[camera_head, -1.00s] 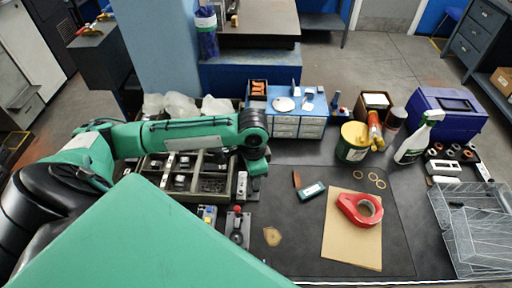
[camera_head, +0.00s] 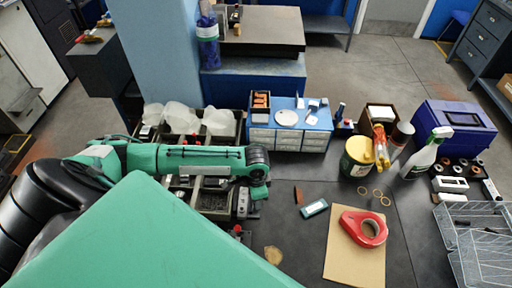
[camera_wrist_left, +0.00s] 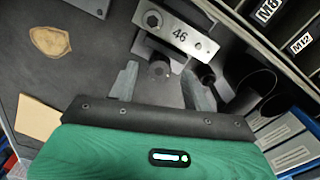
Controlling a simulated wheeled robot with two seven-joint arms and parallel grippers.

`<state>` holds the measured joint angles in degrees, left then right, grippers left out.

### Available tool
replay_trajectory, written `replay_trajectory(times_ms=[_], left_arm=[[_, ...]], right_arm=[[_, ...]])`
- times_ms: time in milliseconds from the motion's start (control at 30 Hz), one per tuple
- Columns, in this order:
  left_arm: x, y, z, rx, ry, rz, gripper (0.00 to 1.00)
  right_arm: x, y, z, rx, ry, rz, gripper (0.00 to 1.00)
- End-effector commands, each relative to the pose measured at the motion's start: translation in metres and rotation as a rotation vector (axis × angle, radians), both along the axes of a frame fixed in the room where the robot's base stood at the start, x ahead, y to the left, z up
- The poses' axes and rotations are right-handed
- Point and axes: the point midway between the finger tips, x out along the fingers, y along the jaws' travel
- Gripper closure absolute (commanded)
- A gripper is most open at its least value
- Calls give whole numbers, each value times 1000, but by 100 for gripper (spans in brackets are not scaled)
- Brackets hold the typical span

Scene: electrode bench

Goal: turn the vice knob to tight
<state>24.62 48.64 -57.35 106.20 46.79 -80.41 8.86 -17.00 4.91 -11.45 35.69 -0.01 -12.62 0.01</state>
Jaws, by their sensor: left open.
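My left gripper (camera_wrist_left: 160,88) is open, its two grey fingers spread. In the left wrist view a small round dark knob (camera_wrist_left: 160,68) lies between the fingertips, with a gap on either side. It adjoins a grey metal block marked 46 (camera_wrist_left: 178,32), which looks like the vice. In the head view my left gripper (camera_head: 260,193) points down by the grey block (camera_head: 243,203), at the right end of the parts tray. The knob is hidden there. I cannot tell whether a finger touches it. My right gripper is not in view.
A compartment tray (camera_head: 215,200) adjoins the block on the left; its M8 and M12 labels show in the wrist view. A red-topped device (camera_head: 237,231) stands in front. A tape dispenser (camera_head: 362,229) lies on cardboard (camera_head: 345,262) to the right. The mat between is mostly clear.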

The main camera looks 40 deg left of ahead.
Motion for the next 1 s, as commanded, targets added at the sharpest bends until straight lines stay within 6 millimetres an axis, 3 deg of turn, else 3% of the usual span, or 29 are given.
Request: replay_trajectory(times_ms=[200, 500, 533, 767, 1000], left_arm=[[0, 0, -20, -1, -1, 1, 51], [0, 0, -23, -1, -1, 0, 51], [0, 0, -23, -1, -1, 0, 52], [1, 0, -22, -1, -1, 0, 95], [1, 0, -22, -1, -1, -17, 95]], right_arm=[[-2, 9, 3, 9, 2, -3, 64], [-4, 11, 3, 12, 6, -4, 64], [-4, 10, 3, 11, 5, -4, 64], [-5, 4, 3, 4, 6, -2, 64], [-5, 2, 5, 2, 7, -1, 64]])
